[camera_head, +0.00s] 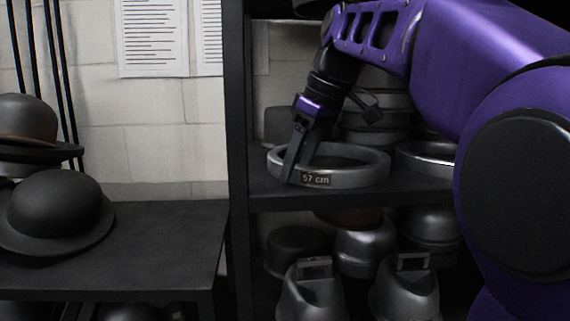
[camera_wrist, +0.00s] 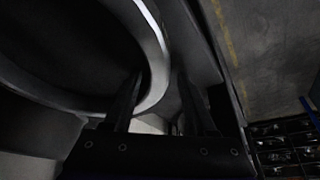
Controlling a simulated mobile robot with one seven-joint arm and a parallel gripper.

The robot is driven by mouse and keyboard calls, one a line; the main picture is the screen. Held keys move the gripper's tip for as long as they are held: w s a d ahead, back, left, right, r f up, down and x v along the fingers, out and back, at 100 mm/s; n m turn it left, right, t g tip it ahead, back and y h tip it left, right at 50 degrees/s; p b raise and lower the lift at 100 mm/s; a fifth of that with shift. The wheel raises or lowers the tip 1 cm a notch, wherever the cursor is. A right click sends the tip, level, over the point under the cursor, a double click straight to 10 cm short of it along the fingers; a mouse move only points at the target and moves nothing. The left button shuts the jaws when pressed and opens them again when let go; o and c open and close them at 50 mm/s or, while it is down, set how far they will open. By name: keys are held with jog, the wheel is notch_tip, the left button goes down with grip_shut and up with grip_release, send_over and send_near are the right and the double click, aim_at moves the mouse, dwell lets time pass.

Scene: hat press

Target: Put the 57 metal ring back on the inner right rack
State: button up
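The grey metal ring labelled "57 cm" (camera_head: 353,178) lies flat on the rack's shelf, its label facing front. My gripper (camera_head: 292,178) reaches down at the ring's front left, just left of the label. In the wrist view, the ring's curved rim (camera_wrist: 157,50) passes between the two fingers of my gripper (camera_wrist: 160,85). One finger is inside the ring and one outside. The fingers stand apart with gaps beside the rim, so the gripper looks open around the wall. The ring's underside is hidden.
A second metal ring (camera_head: 428,156) lies close on the right, partly behind my arm. The black rack (camera_head: 237,130) has an upright at left. Metal hat blocks (camera_head: 311,290) fill the level below. A black table (camera_head: 170,235) with a dark hat (camera_head: 58,210) stands at left.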

jog(key=p+v, duration=0.2)
jog(key=v, duration=0.8)
jog(key=shift+r+p, duration=0.25)
jog(key=shift+p, duration=0.1)
jog(key=shift+v, duration=0.9)
